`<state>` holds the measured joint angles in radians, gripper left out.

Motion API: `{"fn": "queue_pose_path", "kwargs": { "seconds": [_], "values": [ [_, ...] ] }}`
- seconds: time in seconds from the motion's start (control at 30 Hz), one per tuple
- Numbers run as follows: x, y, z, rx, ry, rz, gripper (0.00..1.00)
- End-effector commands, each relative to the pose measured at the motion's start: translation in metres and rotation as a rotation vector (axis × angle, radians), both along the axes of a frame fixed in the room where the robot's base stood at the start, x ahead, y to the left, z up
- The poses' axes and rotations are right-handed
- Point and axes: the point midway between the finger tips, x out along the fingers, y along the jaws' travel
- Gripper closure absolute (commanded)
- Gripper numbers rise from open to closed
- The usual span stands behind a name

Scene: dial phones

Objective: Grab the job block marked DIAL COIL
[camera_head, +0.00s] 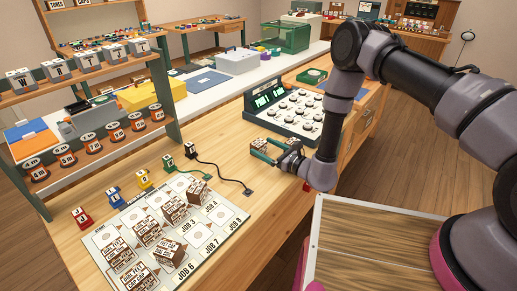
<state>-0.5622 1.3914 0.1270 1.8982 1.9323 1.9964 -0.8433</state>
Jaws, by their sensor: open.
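My gripper (268,148) is low over the table, in front of the dial console, with its green fingers apart. A small brown-and-white block (259,146) shows at the fingers, seemingly between them. The fingers and the small size hide whether they touch it, and its marking is too small to read. Several more brown-and-white lettered blocks lie on the job sheet (228,238) at the front left, such as one at the sheet's upper right (197,190) and one near its lower middle (168,251). I cannot tell which block reads DIAL COIL.
The green console with dials (284,112) stands behind my gripper. Small coloured blocks, such as a red one (82,217), line the sheet's far edge, with cables (222,178) nearby. A shelf rack (90,99) stands at left.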

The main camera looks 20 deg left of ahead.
Motion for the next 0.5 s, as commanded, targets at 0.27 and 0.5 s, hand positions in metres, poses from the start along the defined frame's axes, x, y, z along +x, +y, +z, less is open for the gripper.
{"fn": "queue_pose_path", "kwargs": {
  "seconds": [0.27, 0.5],
  "values": [
    [0.012, 0.025, 0.000, 0.000, -0.001, 0.000, 0.00],
    [0.012, 0.025, 0.000, 0.000, 0.000, 0.000, 0.19]
  ]
}}
